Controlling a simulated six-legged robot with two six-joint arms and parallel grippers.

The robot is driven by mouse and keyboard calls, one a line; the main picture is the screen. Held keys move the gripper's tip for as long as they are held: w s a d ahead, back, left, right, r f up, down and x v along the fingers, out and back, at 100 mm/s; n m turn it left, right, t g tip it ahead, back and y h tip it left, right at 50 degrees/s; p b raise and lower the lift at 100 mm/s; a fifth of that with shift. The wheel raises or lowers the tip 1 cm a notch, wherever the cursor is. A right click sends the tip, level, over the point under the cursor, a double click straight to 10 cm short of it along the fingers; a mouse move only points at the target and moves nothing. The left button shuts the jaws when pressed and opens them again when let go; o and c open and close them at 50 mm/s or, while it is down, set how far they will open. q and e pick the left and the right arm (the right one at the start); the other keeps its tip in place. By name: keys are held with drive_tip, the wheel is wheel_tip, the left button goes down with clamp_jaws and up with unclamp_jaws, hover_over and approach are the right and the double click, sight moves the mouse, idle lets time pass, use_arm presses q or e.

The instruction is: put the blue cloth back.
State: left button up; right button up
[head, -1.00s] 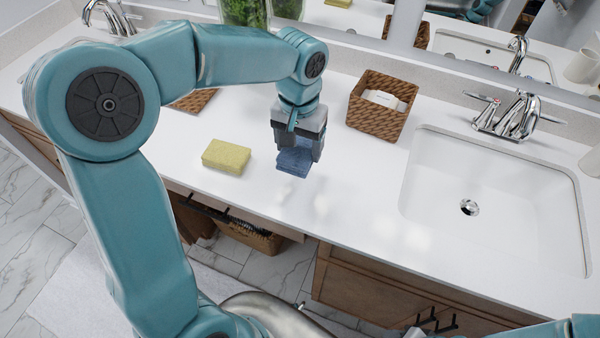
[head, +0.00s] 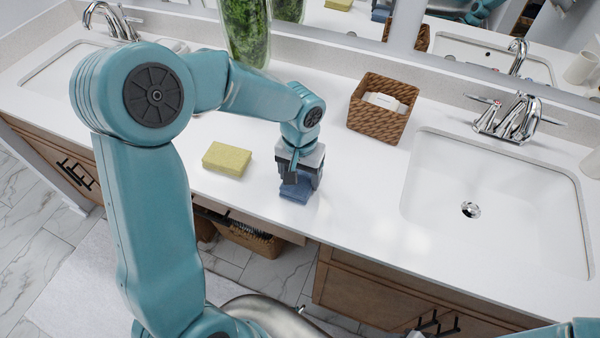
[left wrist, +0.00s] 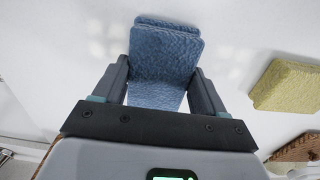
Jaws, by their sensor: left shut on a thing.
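The blue cloth (head: 296,190) is a small folded block over the white counter. My left gripper (head: 298,182) comes down from above and is shut on it, to the right of the yellow sponge. In the left wrist view the cloth (left wrist: 164,55) sits between the two fingers of my left gripper (left wrist: 160,92), its far part sticking out past them. I cannot tell whether the cloth touches the counter. My right gripper does not show; only a bit of teal arm is at the lower right.
A yellow sponge (head: 227,159) lies left of the cloth. A wicker basket (head: 381,108) with a white item inside stands behind to the right. The sink (head: 490,195) is at the right. A glass vase with greenery (head: 246,32) stands at the back. The counter front edge is close.

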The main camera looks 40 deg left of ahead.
sight(300, 178)
use_arm(q)
drive_tip(key=o, duration=0.9)
drive_tip(key=shift+w, duration=0.1)
drive_tip(key=shift+o, duration=0.2)
wheel_tip(300, 178, up, 12)
drive_tip(key=shift+r+p, duration=0.2)
drive_tip(key=shift+p, duration=0.25)
